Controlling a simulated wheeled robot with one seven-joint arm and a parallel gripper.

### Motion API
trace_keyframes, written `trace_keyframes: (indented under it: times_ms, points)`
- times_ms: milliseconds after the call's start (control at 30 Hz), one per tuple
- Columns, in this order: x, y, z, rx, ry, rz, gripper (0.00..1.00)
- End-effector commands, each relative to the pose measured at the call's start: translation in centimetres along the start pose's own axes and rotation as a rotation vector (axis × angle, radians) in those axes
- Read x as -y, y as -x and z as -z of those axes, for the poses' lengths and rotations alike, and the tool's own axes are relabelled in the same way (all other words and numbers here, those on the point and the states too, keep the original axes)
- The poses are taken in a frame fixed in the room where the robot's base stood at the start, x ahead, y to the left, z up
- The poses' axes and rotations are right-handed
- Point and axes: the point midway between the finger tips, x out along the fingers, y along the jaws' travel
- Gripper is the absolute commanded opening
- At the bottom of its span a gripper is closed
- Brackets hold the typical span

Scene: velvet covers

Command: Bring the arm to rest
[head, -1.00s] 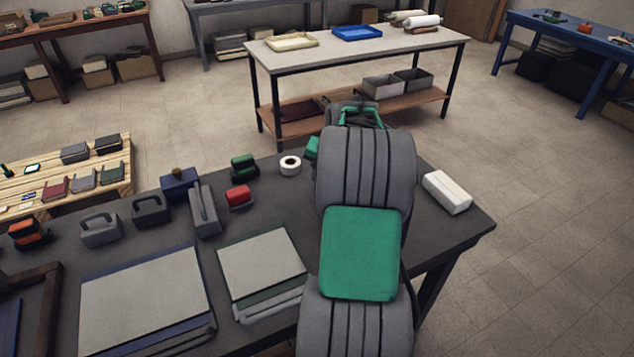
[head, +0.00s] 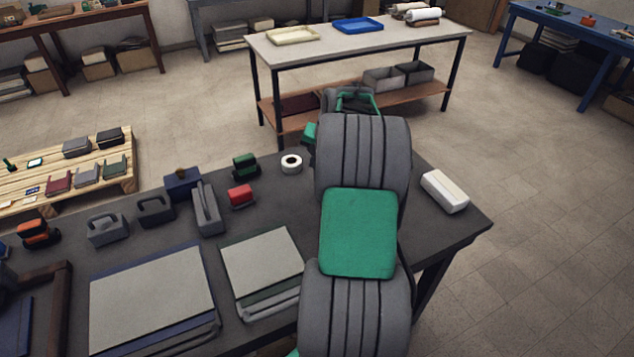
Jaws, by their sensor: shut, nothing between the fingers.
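My arm reaches forward from the bottom of the head view, over the right part of the dark bench (head: 290,211). My gripper (head: 356,101), with a green frame, shows at the arm's far end, partly hidden behind a thick grey link of mine. It is shut and holds nothing. Its fingertips are hard to make out.
On the bench are a white block (head: 444,191), a tape roll (head: 291,163), a red block (head: 241,195), grey handled tools (head: 208,208) and stacked covers (head: 262,265). A light table (head: 330,58) stands beyond; floor at right is clear.

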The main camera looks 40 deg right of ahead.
Motion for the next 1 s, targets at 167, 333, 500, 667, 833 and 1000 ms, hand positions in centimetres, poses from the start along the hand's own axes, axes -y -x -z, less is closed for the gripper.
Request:
trace_keyframes:
  times_ms: [167,333,500,667,833,1000]
  points:
    - [0.0,0.0,0.0,-0.001,0.0,0.0,0.0]
    - [3.0,1.4,-2.3,0.01,0.077,-0.001,0.0]
    - [10.5,6.2,-12.7,0.048,0.356,-0.011,0.0]
    - [12.7,10.6,-25.6,0.087,0.675,-0.015,0.0]
    - [10.0,12.7,-35.1,0.113,0.934,-0.011,0.0]
    - [8.6,12.7,-37.3,0.123,1.003,-0.013,0.0]
